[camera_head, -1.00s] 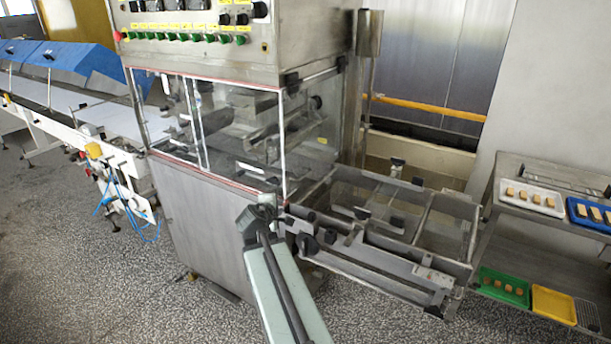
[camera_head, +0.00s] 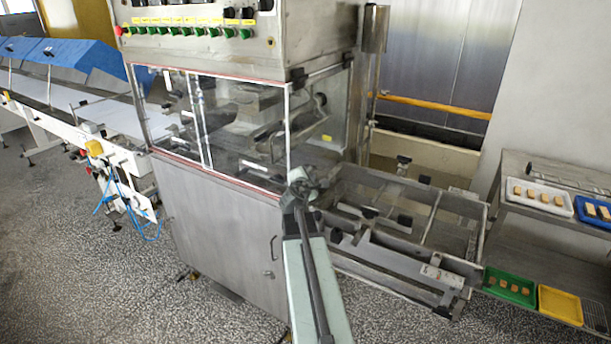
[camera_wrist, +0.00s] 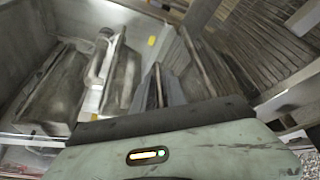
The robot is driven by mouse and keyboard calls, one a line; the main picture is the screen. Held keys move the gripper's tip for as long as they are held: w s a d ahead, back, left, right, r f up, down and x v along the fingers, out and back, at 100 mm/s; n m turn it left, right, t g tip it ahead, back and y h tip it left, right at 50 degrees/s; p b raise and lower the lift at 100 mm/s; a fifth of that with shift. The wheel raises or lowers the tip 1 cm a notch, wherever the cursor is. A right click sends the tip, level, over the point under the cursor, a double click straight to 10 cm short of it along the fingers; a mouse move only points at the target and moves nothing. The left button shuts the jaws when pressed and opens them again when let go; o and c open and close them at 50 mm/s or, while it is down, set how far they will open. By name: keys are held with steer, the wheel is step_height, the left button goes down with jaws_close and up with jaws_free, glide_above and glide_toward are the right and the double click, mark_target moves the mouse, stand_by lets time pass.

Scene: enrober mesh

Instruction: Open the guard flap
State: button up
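The enrober's clear guard panels form its glazed section in the head view. The front panel (camera_head: 245,125) has a white right edge. A clear end panel (camera_head: 335,112), with a small yellow label, closes the right side; I cannot tell for sure which panel is the flap, and none looks swung open. My gripper (camera_head: 299,182) is at the lower right corner of this section, close to the end panel; contact cannot be judged. In the wrist view my gripper (camera_wrist: 160,88) shows as narrow dark fingers close together, with no held object visible.
A metal frame (camera_head: 455,262) with bars juts out right of the enrober, close beside my arm. A rack (camera_head: 515,205) with trays stands at the far right. A white conveyor (camera_head: 75,105) runs off left. The speckled floor in front is clear.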

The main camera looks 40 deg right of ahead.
jaws_close()
steer(key=shift+a, duration=0.1)
stand_by(1.2)
